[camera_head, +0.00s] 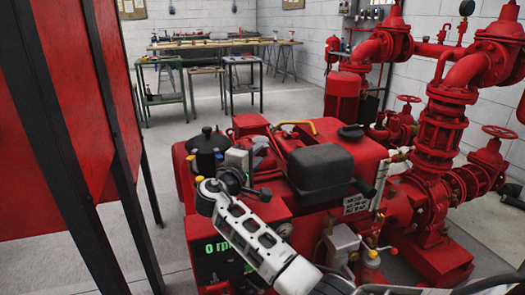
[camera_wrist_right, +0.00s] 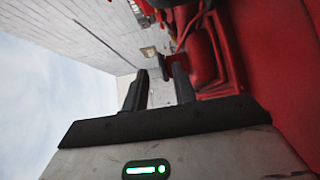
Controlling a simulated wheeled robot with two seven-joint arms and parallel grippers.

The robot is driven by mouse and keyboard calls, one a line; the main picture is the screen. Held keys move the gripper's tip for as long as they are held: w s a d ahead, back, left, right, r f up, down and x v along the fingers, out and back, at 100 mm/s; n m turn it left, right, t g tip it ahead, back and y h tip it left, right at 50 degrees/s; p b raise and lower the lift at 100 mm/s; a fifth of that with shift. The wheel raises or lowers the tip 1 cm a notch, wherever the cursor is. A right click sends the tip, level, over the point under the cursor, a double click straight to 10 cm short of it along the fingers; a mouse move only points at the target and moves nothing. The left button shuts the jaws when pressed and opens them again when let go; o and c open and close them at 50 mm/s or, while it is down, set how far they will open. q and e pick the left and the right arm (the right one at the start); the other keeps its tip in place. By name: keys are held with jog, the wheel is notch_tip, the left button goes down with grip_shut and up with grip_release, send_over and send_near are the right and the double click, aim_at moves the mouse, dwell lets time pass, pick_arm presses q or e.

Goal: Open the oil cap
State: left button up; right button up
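The red pumpset engine (camera_head: 300,190) fills the middle of the head view. A yellow cap (camera_head: 199,179) shows on its left side, beside a black cylindrical part (camera_head: 206,147); I cannot tell whether it is the oil cap. Another yellow cap (camera_head: 373,254) sits low at the right of the engine. My left gripper is not in view.
A black box-shaped part (camera_head: 320,167) and a black round cap (camera_head: 350,131) rise from the engine top near the right arm. Red pipes and valves (camera_head: 440,130) stand at right. A red panel with black posts (camera_head: 70,110) is close at left. Workbenches (camera_head: 220,60) stand behind.

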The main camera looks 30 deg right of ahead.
aim_at(265, 148)
jog(key=x, duration=0.4)
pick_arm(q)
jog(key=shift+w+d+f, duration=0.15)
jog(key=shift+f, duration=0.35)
pick_arm(e)
jog(key=shift+w+d, duration=0.2)
jog(key=shift+d, duration=0.05)
grip_shut()
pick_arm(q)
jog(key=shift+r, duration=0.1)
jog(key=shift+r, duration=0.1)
